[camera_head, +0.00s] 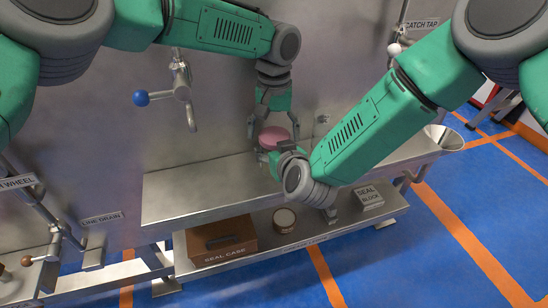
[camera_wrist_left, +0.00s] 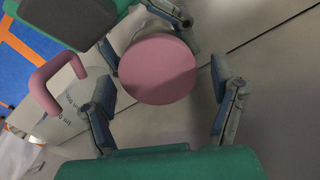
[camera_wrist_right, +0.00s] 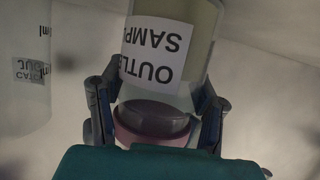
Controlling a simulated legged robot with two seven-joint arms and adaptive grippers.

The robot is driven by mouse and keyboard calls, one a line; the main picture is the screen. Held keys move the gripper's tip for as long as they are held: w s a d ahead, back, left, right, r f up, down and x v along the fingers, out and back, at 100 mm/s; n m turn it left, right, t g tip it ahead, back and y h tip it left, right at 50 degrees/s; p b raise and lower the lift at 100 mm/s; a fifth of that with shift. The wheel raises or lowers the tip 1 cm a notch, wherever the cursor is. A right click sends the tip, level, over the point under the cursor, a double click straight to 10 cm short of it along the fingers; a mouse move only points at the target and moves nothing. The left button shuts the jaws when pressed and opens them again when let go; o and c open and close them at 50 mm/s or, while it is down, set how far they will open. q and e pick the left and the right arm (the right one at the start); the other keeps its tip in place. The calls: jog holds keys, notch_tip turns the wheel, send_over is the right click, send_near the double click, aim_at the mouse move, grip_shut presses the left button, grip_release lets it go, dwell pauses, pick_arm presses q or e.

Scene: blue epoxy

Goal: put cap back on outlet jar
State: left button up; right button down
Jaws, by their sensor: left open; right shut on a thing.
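The pink round cap (camera_head: 273,136) is at the top of the outlet jar (camera_wrist_right: 152,62), a clear jar with a white label. A pink rim (camera_wrist_right: 150,138) shows at the jar's mouth end in the right wrist view; whether it is fully seated I cannot tell. My right gripper (camera_wrist_right: 155,105) is shut on the jar, one finger on each side. My left gripper (camera_wrist_left: 163,80) is open above the cap (camera_wrist_left: 158,68), its fingers apart on either side and not gripping it. In the head view my right wrist hides most of the jar.
A catch jug (camera_wrist_right: 25,75) stands beside the jar; a pink handle (camera_wrist_left: 58,85) shows in the left wrist view. A seal case (camera_head: 220,240), a round tin (camera_head: 284,220) and a seal block (camera_head: 368,198) are on the lower shelf. The upper shelf (camera_head: 195,190) is clear at left.

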pick_arm(q)
jog(key=shift+f, duration=0.2)
pick_arm(e)
jog(key=shift+f, duration=0.1)
pick_arm(q)
jog(key=c, duration=1.2)
jog(key=m, duration=0.3)
jog(key=shift+m, duration=0.3)
jog(key=shift+c, duration=0.2)
jog(key=m, duration=0.4)
pick_arm(e)
jog(key=shift+d, duration=0.1)
pick_arm(q)
jog(key=o, duration=1.3)
jog(key=shift+o, duration=0.2)
jog(key=shift+r, duration=0.1)
jog(key=shift+w+r, duration=0.1)
jog(key=shift+r, duration=3.8)
pick_arm(e)
jog(key=shift+s, duration=0.1)
